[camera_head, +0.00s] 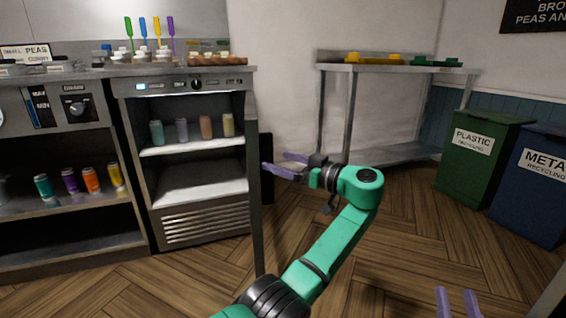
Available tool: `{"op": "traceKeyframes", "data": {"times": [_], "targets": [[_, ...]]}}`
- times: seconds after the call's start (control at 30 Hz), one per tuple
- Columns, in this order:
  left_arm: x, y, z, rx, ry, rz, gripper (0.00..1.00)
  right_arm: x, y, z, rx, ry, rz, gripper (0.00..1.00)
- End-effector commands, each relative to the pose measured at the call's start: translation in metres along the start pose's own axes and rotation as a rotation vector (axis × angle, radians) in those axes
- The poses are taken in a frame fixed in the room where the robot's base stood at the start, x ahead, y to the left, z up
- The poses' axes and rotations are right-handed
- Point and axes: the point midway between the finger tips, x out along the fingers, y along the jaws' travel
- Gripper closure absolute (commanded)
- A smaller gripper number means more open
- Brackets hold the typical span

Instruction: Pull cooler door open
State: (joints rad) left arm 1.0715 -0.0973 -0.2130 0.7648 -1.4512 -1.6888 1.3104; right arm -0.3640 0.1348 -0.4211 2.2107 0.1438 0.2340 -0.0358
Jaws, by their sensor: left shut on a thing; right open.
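The cooler (200,224) stands at the left of centre, and its front is open. Its door (255,190) is swung out toward me and shows almost edge-on along the right side of the cooler. My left gripper (274,163) is at the right side of the door, about mid-height, with its purple fingers shut on the door. The exact grip point on the handle is hard to make out. My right gripper (459,302) shows only its fingertips at the bottom right. It is open and empty, away from the door.
Inside the cooler, several cans (182,130) stand on the upper shelf. A counter shelf (75,205) with more cans is to the left. A metal table (400,69) stands behind on the right, beside green (475,165) and blue (530,200) bins. The wooden floor between is clear.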

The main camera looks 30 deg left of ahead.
Motion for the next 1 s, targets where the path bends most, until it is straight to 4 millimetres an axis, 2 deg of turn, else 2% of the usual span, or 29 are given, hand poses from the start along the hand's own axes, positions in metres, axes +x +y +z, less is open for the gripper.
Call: {"op": "traceKeyframes", "data": {"times": [0.23,0.37,0.5,0.77,1.0], "targets": [[-0.005,0.004,-0.004,0.000,0.006,0.016,0.50,0.001,0.000,0.001,0.004,-0.013,0.002,0.50],[-0.016,0.004,-0.005,-0.001,0.006,0.017,0.50,-0.008,0.001,0.021,0.020,-0.078,0.012,0.50],[-0.030,0.003,-0.004,-0.001,0.006,0.015,0.50,-0.042,-0.002,0.069,0.056,-0.235,0.028,0.50],[-0.061,0.002,-0.004,-0.001,0.006,0.011,0.50,-0.090,-0.007,0.119,0.112,-0.424,0.056,0.50],[-0.094,0.001,-0.004,-0.001,0.005,0.008,0.50,-0.148,-0.018,0.162,0.168,-0.614,0.081,0.50]]}}
